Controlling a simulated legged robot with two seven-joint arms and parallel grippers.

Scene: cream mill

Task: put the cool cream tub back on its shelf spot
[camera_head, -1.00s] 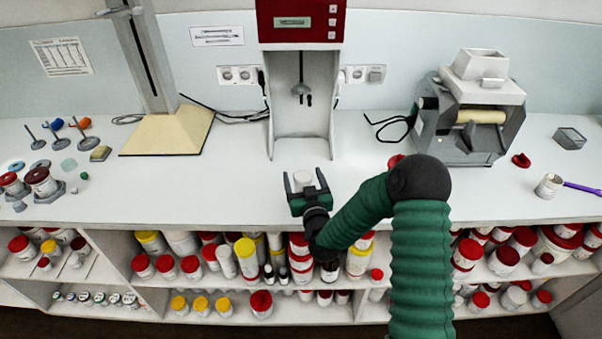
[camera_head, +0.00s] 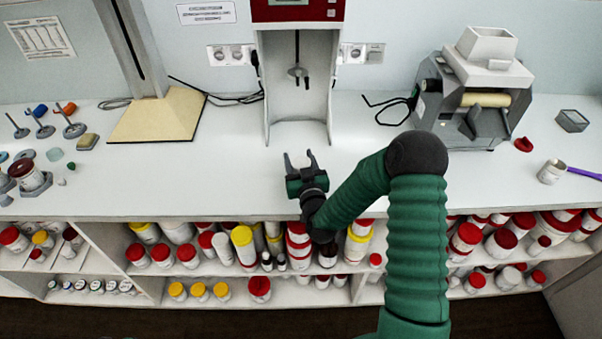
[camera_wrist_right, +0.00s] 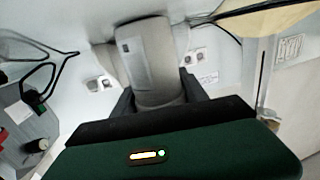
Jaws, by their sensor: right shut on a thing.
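My right gripper (camera_head: 300,163) is over the worktop (camera_head: 240,180), in front of the red-topped mixer, with its fingers pointing toward the back wall. In the right wrist view, the right gripper (camera_wrist_right: 158,98) is shut on a pale grey, rounded thing with a small dark label, which I take to be the cool cream tub (camera_wrist_right: 148,60). In the head view this tub is hard to make out against the pale worktop. The shelf (camera_head: 205,283) below the worktop's front edge holds many tubs; which spot belongs to this tub cannot be told. My left gripper is not in view.
The mixer (camera_head: 296,12) stands behind the gripper. A grey roller mill (camera_head: 470,100) stands at right, near a small white pot (camera_head: 551,172). A stand with a tan base (camera_head: 158,120) is at left. Red-lidded and yellow-lidded tubs (camera_head: 243,245) crowd the shelves. The middle worktop is mostly clear.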

